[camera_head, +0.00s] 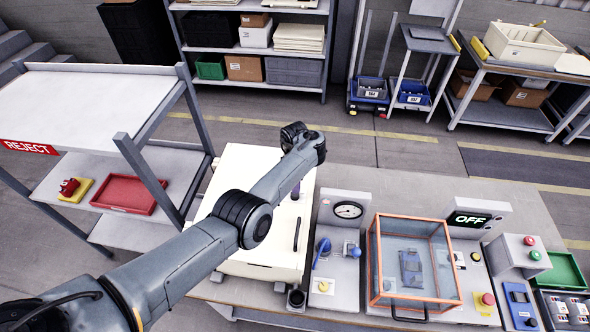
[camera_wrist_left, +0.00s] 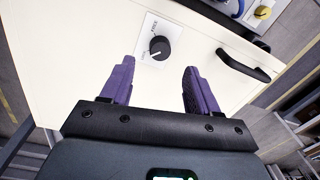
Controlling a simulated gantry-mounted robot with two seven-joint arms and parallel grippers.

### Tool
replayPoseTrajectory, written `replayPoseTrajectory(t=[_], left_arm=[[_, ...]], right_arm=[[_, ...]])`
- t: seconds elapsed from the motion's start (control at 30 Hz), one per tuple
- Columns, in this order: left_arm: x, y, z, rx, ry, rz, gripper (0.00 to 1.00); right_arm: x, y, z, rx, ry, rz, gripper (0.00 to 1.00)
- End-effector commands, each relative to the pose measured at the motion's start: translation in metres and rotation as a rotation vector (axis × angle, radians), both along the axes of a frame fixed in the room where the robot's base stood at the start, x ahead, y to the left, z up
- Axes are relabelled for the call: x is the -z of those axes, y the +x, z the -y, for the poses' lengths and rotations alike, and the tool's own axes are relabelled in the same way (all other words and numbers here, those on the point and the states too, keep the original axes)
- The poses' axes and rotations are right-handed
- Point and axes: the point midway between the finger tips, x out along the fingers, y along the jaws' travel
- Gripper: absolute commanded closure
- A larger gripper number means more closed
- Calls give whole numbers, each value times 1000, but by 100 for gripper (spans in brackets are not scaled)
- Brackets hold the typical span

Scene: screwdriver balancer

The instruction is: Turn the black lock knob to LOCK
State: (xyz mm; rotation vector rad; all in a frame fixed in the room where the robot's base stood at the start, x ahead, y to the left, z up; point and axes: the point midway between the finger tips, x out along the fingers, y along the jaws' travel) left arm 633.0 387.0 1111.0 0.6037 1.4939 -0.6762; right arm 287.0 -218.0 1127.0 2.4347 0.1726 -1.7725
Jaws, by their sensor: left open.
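The black lock knob (camera_wrist_left: 160,47) sits on a white label plate (camera_wrist_left: 148,30) on the cream cabinet top (camera_wrist_left: 70,40). The plate has small lettering at its top and left that is hard to read. A pale mark shows on the knob's lower left. My left gripper (camera_wrist_left: 159,68) is open, its two purple fingers apart, with the knob just beyond the tips and nearer the left finger. No contact with the knob shows. In the head view the cream cabinet (camera_head: 265,262) lies under my left arm, which hides the knob; a bit of purple finger (camera_head: 296,190) shows. My right gripper is not in view.
A black handle (camera_wrist_left: 243,65) stands up from the cabinet to the right of the knob. Right of the cabinet are a gauge unit (camera_head: 348,210) with a blue lever (camera_head: 321,252) and an orange-framed clear box (camera_head: 412,262). A REJECT rack (camera_head: 95,85) stands at left.

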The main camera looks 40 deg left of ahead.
Motion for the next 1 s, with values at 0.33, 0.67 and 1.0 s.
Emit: replayPoseTrajectory(t=[0.33, 0.67, 1.0], left_arm=[[-38, 1, -2, 0, 0, -1, 40], [-40, 1, -2, 0, 0, -1, 40], [-33, -1, -5, 49, 10, 8, 40]], right_arm=[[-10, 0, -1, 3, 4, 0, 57], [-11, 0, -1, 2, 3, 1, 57], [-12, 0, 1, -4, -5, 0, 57]])
